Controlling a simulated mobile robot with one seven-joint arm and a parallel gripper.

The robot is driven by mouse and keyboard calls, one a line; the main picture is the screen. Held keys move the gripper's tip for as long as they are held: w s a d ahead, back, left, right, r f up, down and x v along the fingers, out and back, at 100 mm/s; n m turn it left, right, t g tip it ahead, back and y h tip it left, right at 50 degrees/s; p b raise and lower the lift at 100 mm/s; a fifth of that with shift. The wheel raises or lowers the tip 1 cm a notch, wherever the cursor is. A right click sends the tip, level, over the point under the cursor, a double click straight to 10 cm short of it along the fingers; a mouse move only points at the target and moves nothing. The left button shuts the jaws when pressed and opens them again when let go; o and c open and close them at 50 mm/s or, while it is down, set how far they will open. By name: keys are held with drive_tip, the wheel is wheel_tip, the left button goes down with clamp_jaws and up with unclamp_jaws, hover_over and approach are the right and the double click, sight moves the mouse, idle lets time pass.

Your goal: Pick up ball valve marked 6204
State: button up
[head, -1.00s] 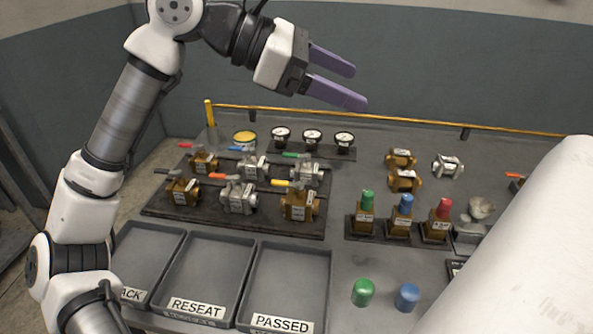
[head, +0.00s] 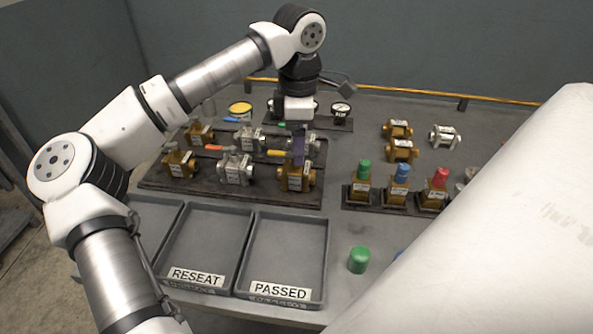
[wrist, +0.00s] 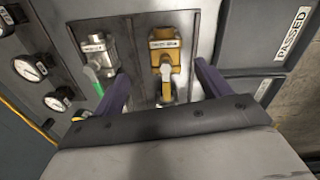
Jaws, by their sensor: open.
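Several ball valves, some brass and some silver, stand in two rows on a dark rack, with coloured handles and white tags. The tag numbers are too small to read, so I cannot tell which is 6204. My gripper (head: 298,148) points down over the right end of the rack and is open. In the wrist view my gripper (wrist: 160,76) has its purple fingers either side of a brass valve with a yellow handle (wrist: 165,52), the front-right brass valve (head: 294,180) in the head view.
The RESEAT tray (head: 198,277) and PASSED tray (head: 281,291) are empty in front of the rack. Capped brass valves (head: 397,190) stand to the right, with loose fittings (head: 402,149) behind. Gauges (wrist: 30,68) are near the back. A green cap (head: 358,260) lies in front.

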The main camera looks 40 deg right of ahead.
sight(296, 171)
drive_tip(key=f, duration=0.3)
drive_tip(key=f+p, duration=0.1)
drive_tip(key=shift+s+a+f, duration=0.15)
drive_tip(key=shift+a+f, duration=0.2)
drive_tip(key=shift+f, duration=0.55)
drive_tip(key=c, duration=1.5)
